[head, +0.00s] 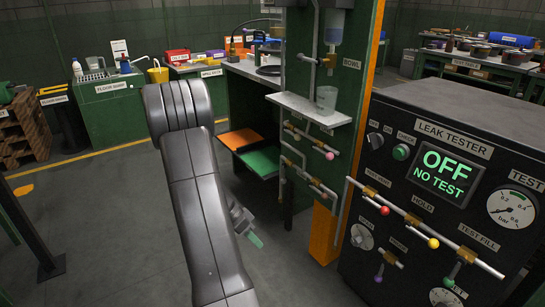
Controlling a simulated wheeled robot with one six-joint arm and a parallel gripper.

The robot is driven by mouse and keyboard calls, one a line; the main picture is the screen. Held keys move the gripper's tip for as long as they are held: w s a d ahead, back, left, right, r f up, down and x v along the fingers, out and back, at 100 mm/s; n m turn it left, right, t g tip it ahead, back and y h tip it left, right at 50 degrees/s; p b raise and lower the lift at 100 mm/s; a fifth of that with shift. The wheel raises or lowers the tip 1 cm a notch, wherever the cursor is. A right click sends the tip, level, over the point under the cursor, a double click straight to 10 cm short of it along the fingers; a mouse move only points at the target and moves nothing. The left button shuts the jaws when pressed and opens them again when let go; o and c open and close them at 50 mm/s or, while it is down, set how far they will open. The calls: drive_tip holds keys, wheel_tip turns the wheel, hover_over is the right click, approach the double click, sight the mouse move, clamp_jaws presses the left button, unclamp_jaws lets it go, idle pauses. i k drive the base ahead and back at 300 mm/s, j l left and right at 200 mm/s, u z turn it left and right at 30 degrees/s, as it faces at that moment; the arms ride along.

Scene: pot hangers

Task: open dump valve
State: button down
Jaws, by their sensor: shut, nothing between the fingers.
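The leak tester (455,150) is a black cabinet at the right; its screen reads "OFF NO TEST". Several small valves sit on pipes across its front. Their lever ends are a red knob (384,210), a yellow knob (433,242), a green knob (449,283) and a purple knob (378,279). The labels by the lower valves are too small to read, so I cannot tell which is the dump valve. My gripper (255,240) is shut and empty. It is low in the middle, left of the tester and apart from the valves.
A green column (298,80) left of the tester carries a shelf with a cup (326,98) and more piped valves, one with a pink knob (329,156). An orange post (322,235) stands below. My arm hides part of the floor; open floor lies left.

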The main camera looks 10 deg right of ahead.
sight(284, 179)
drive_tip(key=i+l, duration=0.15)
drive_tip(key=i, duration=0.25)
drive_tip(key=i+l+u, duration=0.1)
drive_tip(key=i, duration=0.35)
drive_tip(key=i+l, duration=0.25)
drive_tip(key=i, duration=0.15)
drive_tip(key=i+l+u, duration=0.1)
drive_tip(key=i, duration=0.35)
drive_tip(key=l, duration=0.1)
